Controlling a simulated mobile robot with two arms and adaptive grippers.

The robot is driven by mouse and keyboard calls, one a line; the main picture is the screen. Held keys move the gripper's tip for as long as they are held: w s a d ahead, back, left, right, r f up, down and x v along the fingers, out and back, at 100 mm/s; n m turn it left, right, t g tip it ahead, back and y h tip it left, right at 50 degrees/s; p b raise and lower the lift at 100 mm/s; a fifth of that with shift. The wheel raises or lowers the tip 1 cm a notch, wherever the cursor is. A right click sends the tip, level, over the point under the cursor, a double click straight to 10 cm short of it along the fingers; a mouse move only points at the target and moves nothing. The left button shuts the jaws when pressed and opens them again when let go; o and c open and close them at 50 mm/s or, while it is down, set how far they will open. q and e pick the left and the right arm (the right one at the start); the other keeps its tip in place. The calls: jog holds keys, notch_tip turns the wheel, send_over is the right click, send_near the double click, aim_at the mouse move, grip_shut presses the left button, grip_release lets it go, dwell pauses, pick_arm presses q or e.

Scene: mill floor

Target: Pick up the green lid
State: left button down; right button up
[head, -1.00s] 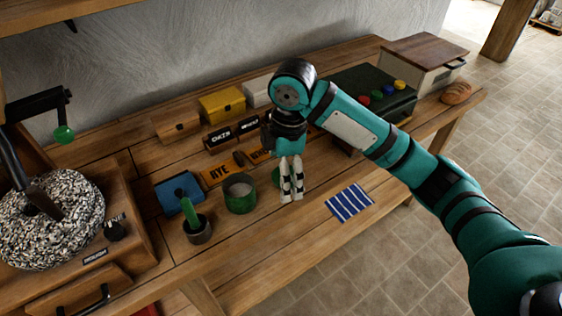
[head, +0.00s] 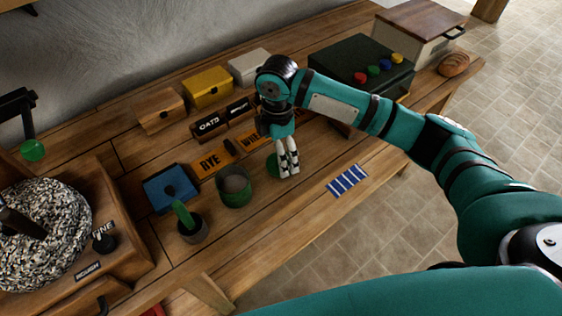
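The green lid (head: 272,165) is on the wooden bench, right of the green pot (head: 235,188), and is partly hidden by my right gripper. My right gripper (head: 289,174) points down, with its pale fingertips low over the bench at the lid's right side. Its fingers look close together. I cannot tell whether they touch the lid or hold any part of it. My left gripper is out of view.
A small pot with a green handle (head: 190,225) and a blue box (head: 171,188) are left of the pot. A striped cloth (head: 347,180) lies at the right. Labelled blocks, small boxes and a dark box with coloured knobs (head: 361,68) stand behind. A speckled millstone (head: 45,240) is far left.

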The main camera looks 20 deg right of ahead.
jog(key=shift+f, duration=0.5)
jog(key=f, duration=0.2)
jog(key=f+p, duration=0.1)
jog(key=shift+w+d+f, duration=0.1)
jog(key=shift+w+f, duration=0.1)
jog(key=shift+f, duration=0.55)
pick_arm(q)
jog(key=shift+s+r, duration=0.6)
pick_arm(e)
jog(key=c, duration=0.7)
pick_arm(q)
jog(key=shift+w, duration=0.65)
pick_arm(e)
jog(key=c, duration=0.4)
